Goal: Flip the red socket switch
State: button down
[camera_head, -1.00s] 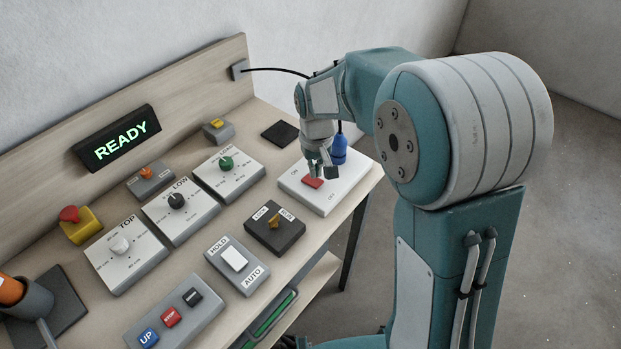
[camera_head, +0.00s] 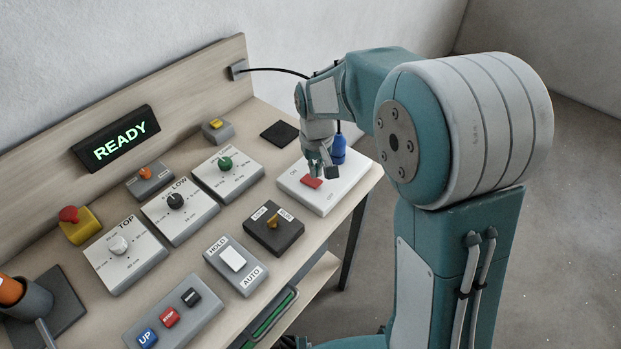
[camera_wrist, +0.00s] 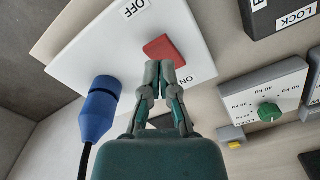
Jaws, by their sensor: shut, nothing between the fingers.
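The red socket switch (camera_head: 312,183) is a small red rocker on a white socket plate (camera_head: 342,188) at the right end of the bench. ON is printed at its left end and OFF at its right end in the body view. My gripper (camera_head: 322,172) is shut and empty, with its fingertips just above the switch. In the wrist view the fingertips (camera_wrist: 159,66) lie at the near edge of the red rocker (camera_wrist: 164,50), toward the ON label. I cannot tell whether they touch it.
A blue plug (camera_head: 339,150) with a black cable stands in the white plate right beside my gripper. A black key switch block (camera_head: 275,236) and a green-knob panel (camera_head: 228,174) are close to the left. The display (camera_head: 117,138) reads READY.

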aim_at(316, 182)
jog(key=shift+f, duration=1.45)
dwell(0.9)
jog(key=shift+r, duration=3.55)
jog(key=s+d+r+m+t, duration=0.1)
jog(key=s+d+r, duration=0.3)
jog(key=s, duration=0.7)
jog(key=s+d+r+m+t, duration=0.2)
jog(key=s+d+r+t, duration=0.2)
jog(key=s, duration=0.7)
notch_tip(316, 182, up, 2)
jog(key=shift+d+r+t, duration=0.1)
jog(key=shift+d+t, duration=0.2)
jog(key=shift+d, duration=0.45)
